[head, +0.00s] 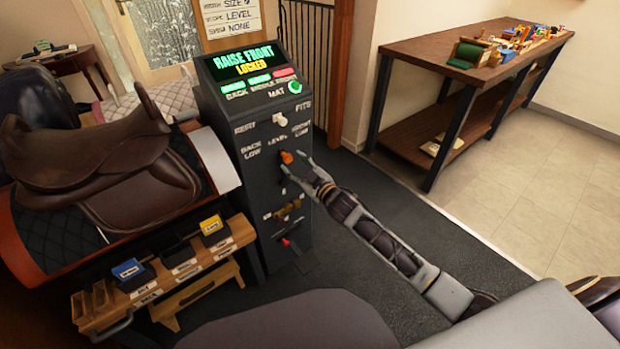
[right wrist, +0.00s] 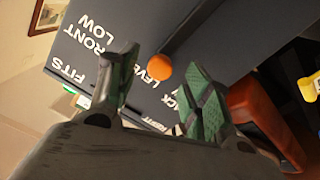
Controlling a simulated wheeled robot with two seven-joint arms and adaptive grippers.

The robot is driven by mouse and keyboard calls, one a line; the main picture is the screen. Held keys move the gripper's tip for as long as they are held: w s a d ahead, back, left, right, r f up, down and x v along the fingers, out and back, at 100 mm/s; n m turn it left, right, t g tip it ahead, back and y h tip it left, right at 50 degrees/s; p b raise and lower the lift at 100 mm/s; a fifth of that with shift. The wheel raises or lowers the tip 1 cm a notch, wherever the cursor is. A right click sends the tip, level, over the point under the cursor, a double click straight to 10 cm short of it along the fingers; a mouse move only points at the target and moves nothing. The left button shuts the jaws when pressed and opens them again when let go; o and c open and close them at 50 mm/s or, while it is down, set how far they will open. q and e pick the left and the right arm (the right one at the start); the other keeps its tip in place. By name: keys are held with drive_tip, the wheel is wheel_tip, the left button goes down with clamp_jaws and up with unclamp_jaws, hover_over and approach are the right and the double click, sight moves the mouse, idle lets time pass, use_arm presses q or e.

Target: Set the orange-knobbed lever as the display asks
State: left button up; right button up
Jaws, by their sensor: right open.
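The dark console's display (head: 248,60) reads "RAISE FRONT" in green and "LOCKED" in yellow. The lever's orange knob (head: 287,157) is on the console's front, just below "LEVEL", with "BACK LOW" to its left and "FRONT LOW" to its right. My right gripper (head: 296,172) is open at the knob, its fingers reaching to either side of it. In the right wrist view the knob (right wrist: 160,67) shows between the open fingertips, nearer the right finger; I cannot tell whether they touch. A dark slot or rod runs up from it there. My left gripper is not in view.
A white knob (head: 280,119) sits above the lever, and a red-tipped lever (head: 286,242) is low on the console. A brown saddle (head: 95,150) on a stand and a wooden rack (head: 160,275) stand at left. A workbench (head: 470,45) is at right, with clear floor before it.

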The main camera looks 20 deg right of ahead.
drive_tip(key=v, duration=0.7)
idle(0.4)
drive_tip(key=shift+s, duration=0.1)
idle(0.5)
